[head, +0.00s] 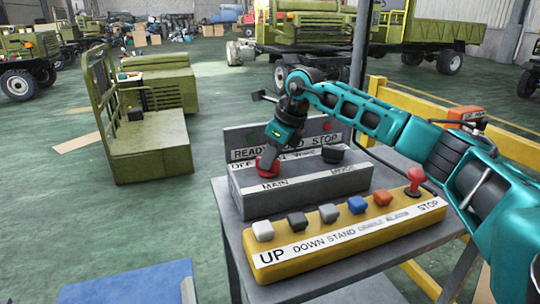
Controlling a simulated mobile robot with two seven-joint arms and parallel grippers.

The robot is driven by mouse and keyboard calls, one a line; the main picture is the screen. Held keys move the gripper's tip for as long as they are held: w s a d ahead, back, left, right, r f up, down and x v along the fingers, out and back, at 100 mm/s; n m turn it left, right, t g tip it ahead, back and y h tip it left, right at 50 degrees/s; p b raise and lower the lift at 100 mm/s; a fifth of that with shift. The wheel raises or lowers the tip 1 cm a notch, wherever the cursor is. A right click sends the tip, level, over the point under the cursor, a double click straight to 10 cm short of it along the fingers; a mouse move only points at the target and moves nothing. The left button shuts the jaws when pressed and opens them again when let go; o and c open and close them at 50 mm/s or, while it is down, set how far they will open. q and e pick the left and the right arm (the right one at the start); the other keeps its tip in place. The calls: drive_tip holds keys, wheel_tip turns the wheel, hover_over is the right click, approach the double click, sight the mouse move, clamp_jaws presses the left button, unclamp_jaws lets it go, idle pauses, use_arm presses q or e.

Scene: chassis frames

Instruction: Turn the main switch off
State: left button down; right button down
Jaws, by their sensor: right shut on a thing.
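The main switch (265,165) is a red knob on the top of a grey control box (300,190), above the label MAIN. My right gripper (272,151) comes down on it from above and is shut on it. The fingers hide part of the knob, and its exact turn angle cannot be told. Part of the OFF and ON lettering behind it is covered. A black knob (333,154) stands on the same box to the right. My left gripper is not in view.
A yellow panel (350,237) with several coloured buttons and a red stop knob (415,180) lies in front of the grey box on a metal table (229,215). A dark post (361,60) and a yellow rail (440,112) stand behind. Green floor is open at left.

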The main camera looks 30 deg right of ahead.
drive_tip(key=shift+s+f, duration=0.2)
drive_tip(key=shift+f, duration=0.15)
drive_tip(key=c, duration=1.2)
unclamp_jaws()
drive_tip(key=shift+a, duration=0.1)
drive_tip(key=shift+o, duration=0.7)
drive_tip(key=shift+w+r, duration=0.1)
drive_tip(key=shift+w, duration=0.05)
drive_tip(key=shift+r, duration=0.1)
drive_tip(key=shift+r, duration=0.1)
drive_tip(key=v, duration=1.2)
drive_tip(key=shift+r+p, duration=0.3)
drive_tip(key=shift+r, duration=0.05)
